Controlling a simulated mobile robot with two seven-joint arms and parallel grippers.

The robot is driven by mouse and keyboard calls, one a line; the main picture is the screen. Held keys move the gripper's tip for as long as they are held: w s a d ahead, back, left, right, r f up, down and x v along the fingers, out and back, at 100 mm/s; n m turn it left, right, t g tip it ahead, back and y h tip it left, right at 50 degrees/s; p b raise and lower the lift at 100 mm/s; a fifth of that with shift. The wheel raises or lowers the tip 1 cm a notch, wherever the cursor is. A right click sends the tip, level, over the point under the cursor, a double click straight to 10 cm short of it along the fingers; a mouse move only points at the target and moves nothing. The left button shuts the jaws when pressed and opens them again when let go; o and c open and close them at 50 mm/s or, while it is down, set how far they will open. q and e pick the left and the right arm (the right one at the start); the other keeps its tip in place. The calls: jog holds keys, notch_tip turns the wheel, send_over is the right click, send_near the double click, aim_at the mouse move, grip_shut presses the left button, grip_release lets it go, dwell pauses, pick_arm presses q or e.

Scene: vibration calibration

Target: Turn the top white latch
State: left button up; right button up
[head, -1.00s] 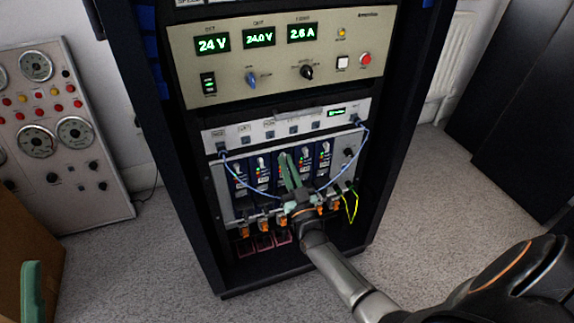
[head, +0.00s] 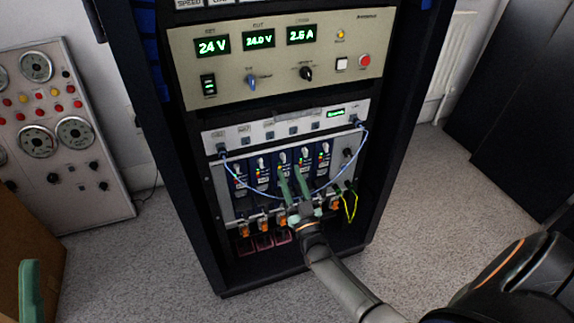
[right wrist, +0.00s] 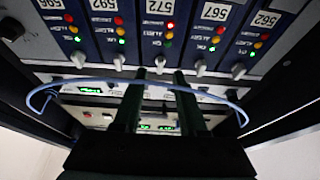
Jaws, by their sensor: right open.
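A row of dark blue modules (head: 241,190) sits in the rack, each with a small white latch at its top. The middle module's top white latch (head: 282,157) also shows in the right wrist view (right wrist: 160,62), below the module marked 572. My right gripper (head: 290,172) is open and empty. Its two green fingers point at the middle module, just below that latch in the head view. In the right wrist view the fingertips (right wrist: 159,72) lie either side of the latch; contact cannot be told. One green finger of my left gripper (head: 30,290) shows at the lower left edge.
A blue cable (head: 339,172) loops in front of the modules near the right fingers. Orange levers (head: 244,231) line the modules' lower edge, with a yellow-green wire (head: 350,205) at right. A beige power supply (head: 282,60) is above. Open carpet lies in front.

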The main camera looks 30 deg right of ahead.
jog(key=p+v, duration=0.1)
jog(key=v, duration=0.8)
